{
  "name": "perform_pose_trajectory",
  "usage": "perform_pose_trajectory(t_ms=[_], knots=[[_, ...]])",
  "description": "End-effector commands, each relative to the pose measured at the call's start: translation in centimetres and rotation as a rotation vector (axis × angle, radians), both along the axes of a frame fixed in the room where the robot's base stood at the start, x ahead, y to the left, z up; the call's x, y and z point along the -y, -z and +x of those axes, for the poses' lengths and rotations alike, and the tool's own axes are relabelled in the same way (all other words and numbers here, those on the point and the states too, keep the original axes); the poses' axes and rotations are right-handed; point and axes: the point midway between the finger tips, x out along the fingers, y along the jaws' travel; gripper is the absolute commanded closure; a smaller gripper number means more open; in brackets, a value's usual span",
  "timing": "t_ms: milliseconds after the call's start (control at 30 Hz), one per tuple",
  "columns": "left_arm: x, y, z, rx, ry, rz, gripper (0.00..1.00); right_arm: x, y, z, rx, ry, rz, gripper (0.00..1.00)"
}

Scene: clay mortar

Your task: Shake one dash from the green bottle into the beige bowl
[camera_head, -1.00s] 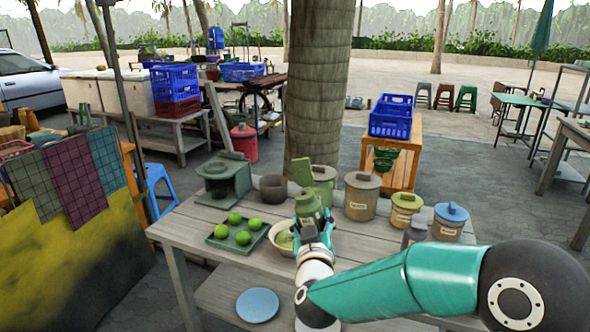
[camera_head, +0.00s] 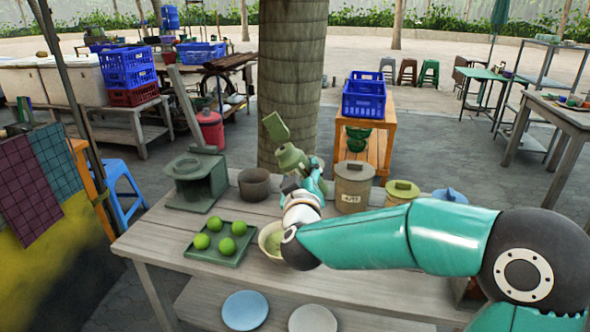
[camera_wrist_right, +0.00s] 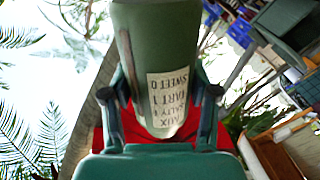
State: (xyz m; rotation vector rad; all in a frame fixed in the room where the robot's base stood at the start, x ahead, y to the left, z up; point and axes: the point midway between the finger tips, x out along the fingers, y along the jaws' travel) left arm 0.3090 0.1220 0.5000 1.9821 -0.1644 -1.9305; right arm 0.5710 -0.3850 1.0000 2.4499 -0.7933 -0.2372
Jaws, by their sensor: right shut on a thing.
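The green bottle (camera_head: 290,158) is in my right gripper (camera_head: 312,172), held above the table behind the beige bowl, its flat green top leaning to the upper left. In the right wrist view the bottle (camera_wrist_right: 150,45) fills the space between the two fingers of the gripper (camera_wrist_right: 160,110), with a pale label showing upside down. The beige bowl (camera_head: 268,247) stands on the table, partly hidden by my right wrist, with something green inside. I see no drops leaving the bottle. My left gripper is not in view.
A green tray (camera_head: 197,252) with several green limes lies left of the bowl. A dark stove-like block (camera_head: 196,182), a brown pot (camera_head: 254,184) and lidded canisters (camera_head: 354,186) stand at the back. A blue plate (camera_head: 245,310) sits on the lower shelf.

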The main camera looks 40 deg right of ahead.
Motion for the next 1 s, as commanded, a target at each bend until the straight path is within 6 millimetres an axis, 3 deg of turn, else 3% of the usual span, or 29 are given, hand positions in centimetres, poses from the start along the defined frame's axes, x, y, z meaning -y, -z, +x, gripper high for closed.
perform_pose_trajectory(t_ms=[500, 567, 767, 1000], knots=[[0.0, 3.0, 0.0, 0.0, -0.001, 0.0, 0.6, 1.1, 6.1, -0.7, -0.243, -0.023, -0.346, 0.8], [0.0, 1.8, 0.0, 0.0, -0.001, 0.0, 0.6, 1.7, 5.6, -1.1, -0.315, -0.02, -0.449, 0.8], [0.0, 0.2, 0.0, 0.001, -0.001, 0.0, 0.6, 3.4, 6.7, -2.2, -0.543, -0.02, -0.77, 0.8], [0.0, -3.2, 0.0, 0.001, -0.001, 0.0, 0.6, 2.8, 4.6, -1.9, -0.649, -0.022, -0.927, 0.8]])
